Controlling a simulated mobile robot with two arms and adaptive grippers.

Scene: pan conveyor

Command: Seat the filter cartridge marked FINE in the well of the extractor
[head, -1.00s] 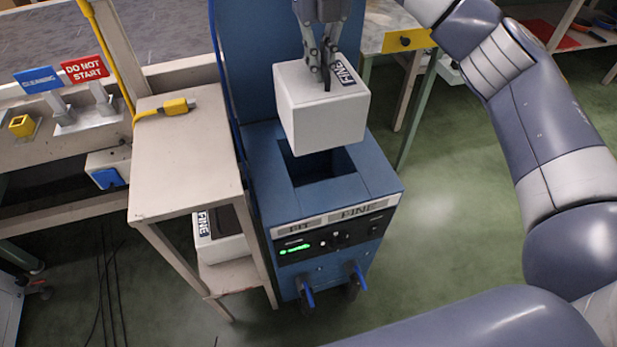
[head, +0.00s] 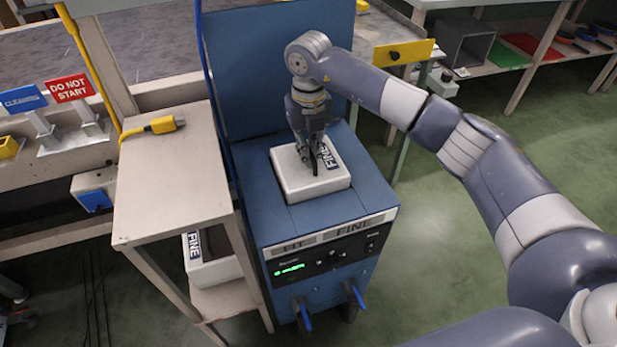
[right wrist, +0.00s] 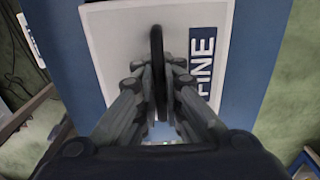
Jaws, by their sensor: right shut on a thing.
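The white cartridge marked FINE (head: 299,183) is in the well of the blue extractor (head: 368,184). Its lower part is hidden in the well, and its upper part stands above the extractor's top. It looks level. My right gripper (head: 314,168) is above it and shut on its dark handle. In the right wrist view, the handle (right wrist: 158,60) is between the fingers, beside the FINE label (right wrist: 202,70) on the cartridge top (right wrist: 118,45). Whether the cartridge touches the well's bottom cannot be seen. My left gripper is not in view.
A beige stand (head: 172,180) is close at the extractor's left, with a yellow plug (head: 163,124) on top. Another white block marked FINE (head: 210,267) lies on its lower shelf. A conveyor with a DO NOT START sign (head: 70,88) is at the left.

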